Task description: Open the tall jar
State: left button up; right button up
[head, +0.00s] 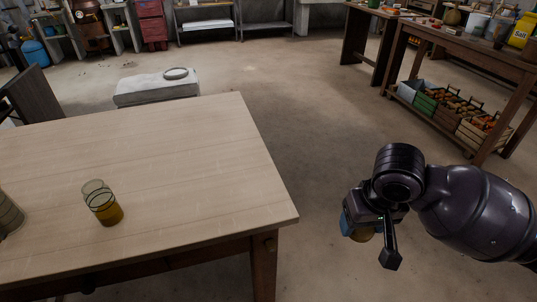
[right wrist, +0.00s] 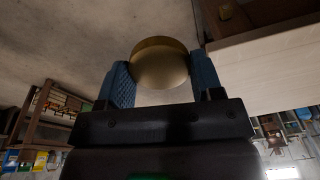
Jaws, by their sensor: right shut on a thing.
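A glass jar (head: 103,206) stands on the wooden table, clear at the top and amber in its lower part. I see no lid on its top. My right gripper (head: 362,226) is out past the table's right edge, over the floor, well apart from the jar. In the right wrist view its blue fingers (right wrist: 160,82) are shut on a round, brass-coloured lid (right wrist: 160,62). Only a little of the lid (head: 362,236) shows below the gripper in the head view. My left gripper is not in view.
The table (head: 190,150) is bare around the jar. A grey rounded vessel (head: 8,215) is cut off at the left edge. Open floor lies right of the table. A workbench (head: 465,55) with crates beneath stands at the back right.

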aim_at(98, 196)
jog(key=k, duration=0.55)
jog(key=k+u, duration=0.1)
jog(key=u, duration=1)
jog(key=i+u, duration=0.4)
jog(key=i, duration=0.45)
jog(key=i+l, duration=0.15)
jog(key=i, duration=0.85)
